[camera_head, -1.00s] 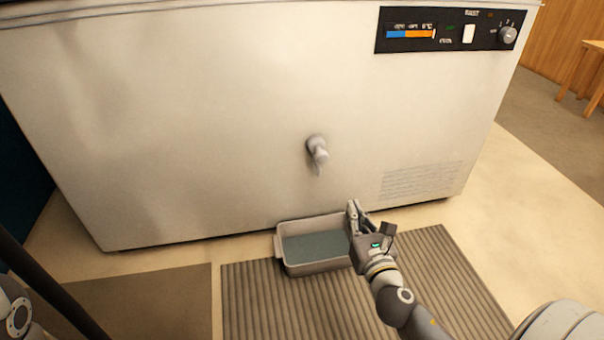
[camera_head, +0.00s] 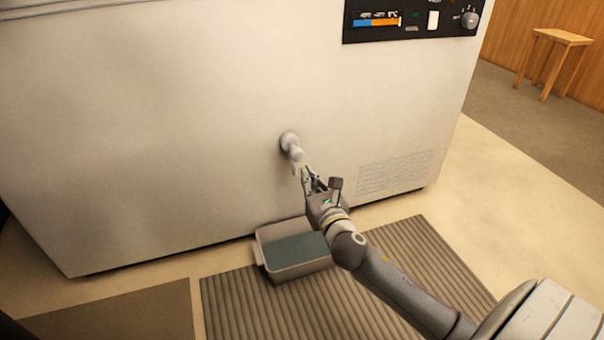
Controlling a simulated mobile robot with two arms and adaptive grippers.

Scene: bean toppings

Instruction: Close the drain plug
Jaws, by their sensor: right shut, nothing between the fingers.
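The drain plug (camera_head: 291,146) is a grey spout-like fitting on the front of a large white chest freezer (camera_head: 180,130). It points outward and down, with a thin part hanging below its end. My right gripper (camera_head: 308,174) is just below and to the right of the plug's lower end, with its fingers pointing up toward it. Its fingers are shut with nothing between them. I cannot tell whether the fingertips touch the plug. My left gripper is out of view.
A grey tray (camera_head: 262,257) holding dark liquid stands on the floor below the plug, partly on a ribbed mat (camera_head: 230,300). A control panel (camera_head: 440,28) is at the freezer's upper right. A wooden stool (camera_head: 562,38) stands far right. Open floor lies right.

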